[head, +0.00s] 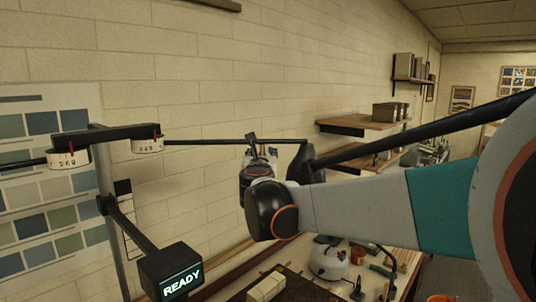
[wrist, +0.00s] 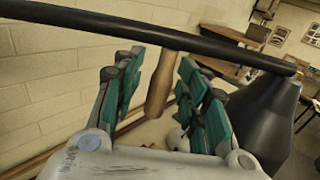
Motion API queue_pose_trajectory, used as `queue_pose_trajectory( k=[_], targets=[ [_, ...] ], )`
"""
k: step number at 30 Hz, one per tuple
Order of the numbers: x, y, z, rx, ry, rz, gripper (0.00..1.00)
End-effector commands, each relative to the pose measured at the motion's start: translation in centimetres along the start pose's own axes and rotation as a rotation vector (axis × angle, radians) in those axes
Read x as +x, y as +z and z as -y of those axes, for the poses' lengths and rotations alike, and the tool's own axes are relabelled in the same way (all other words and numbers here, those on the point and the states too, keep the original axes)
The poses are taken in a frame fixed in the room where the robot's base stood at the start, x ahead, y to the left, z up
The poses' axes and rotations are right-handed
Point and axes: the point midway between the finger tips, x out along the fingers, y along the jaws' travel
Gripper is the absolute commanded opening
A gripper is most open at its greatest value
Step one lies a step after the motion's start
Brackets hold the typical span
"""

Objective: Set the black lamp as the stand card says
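A long black lamp arm (head: 425,132) slants across the head view to a black conical part (head: 302,163), which looks like the lamp's shade. In the wrist view a black cone (wrist: 268,118) stands right of my fingers, under a black bar (wrist: 150,33). My gripper (head: 260,153) is partly hidden behind my own arm in the head view. In the wrist view my gripper (wrist: 163,95) is open, its fingers on either side of a brown wooden cylinder (wrist: 158,85), with gaps visible. I cannot tell what the cylinder belongs to. No readable stand card shows.
A stand at left carries two white numbered dials (head: 68,157) with red pointers and a black box (head: 171,272) reading READY. Colour swatches (head: 42,123) cover the left wall. Below are a white round vessel (head: 330,262) and a cream block (head: 266,287). Shelves (head: 362,124) hang at the back right.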

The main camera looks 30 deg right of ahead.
Motion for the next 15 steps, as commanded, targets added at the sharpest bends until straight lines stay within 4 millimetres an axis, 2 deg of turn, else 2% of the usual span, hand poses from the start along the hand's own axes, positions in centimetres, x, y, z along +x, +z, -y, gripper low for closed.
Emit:
queue_pose_trajectory(
  k=[8, 15],
  targets=[
    [-1.5, 0.0, 0.1, 0.000, 0.001, 0.000, 0.38],
    [-5.7, 0.0, 0.1, 0.000, 0.001, 0.000, 0.38]
  ],
)
